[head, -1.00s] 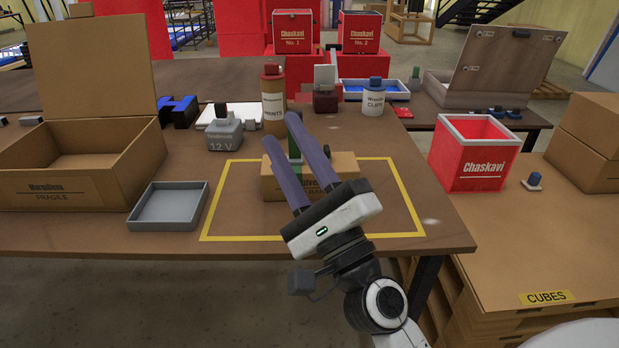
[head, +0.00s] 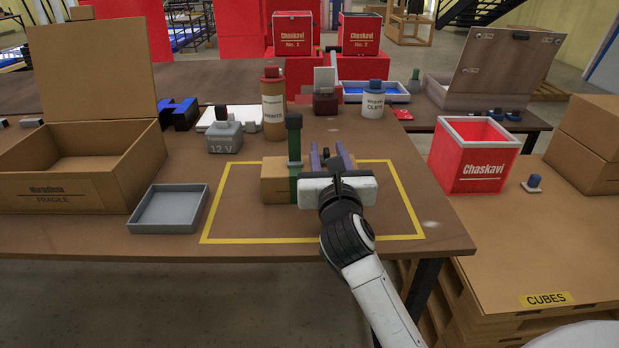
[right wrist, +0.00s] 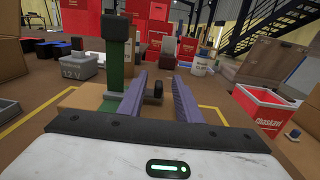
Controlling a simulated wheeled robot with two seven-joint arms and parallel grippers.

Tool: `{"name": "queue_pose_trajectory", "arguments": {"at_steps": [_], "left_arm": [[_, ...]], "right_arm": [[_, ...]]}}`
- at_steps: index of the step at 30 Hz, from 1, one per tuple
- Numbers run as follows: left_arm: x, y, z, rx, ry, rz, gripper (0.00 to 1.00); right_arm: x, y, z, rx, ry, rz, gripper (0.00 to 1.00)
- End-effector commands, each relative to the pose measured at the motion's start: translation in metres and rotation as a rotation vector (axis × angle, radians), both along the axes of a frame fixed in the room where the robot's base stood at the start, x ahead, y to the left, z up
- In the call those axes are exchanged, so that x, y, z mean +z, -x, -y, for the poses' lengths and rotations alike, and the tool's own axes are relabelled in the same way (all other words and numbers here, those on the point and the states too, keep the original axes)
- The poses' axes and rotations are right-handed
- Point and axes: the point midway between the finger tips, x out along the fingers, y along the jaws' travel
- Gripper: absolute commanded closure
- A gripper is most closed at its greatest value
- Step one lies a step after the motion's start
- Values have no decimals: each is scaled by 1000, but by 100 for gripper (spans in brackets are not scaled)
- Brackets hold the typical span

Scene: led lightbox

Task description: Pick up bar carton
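In the right wrist view the purple fingers of this gripper (right wrist: 160,92) stand on either side of the dark knob (right wrist: 158,88), with gaps visible. The green piece (right wrist: 115,55) is left of the fingers. Whether the fingers touch the carton cannot be told. My left gripper is not in view.
A grey tray (head: 169,228) and an open brown box (head: 60,195) stand to the left. A red Chaskavi bin (head: 472,165) is on the right.

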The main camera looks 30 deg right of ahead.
Motion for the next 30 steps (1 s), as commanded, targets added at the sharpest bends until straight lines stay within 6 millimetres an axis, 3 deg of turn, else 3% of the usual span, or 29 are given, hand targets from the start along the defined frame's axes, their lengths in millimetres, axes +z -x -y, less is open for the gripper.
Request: {"name": "queue_pose_trajectory", "arguments": {"at_steps": [6,15,17,21,30], "left_arm": [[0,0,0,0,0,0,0],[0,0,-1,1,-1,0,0],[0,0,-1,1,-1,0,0],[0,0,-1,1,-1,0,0],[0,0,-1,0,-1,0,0]], "right_arm": [[1,-29,15,-1,4,0,69],[0,-35,18,0,2,0,69],[0,-35,18,0,2,0,76],[0,-35,18,0,2,0,99],[0,-35,18,0,2,0,100]]}}
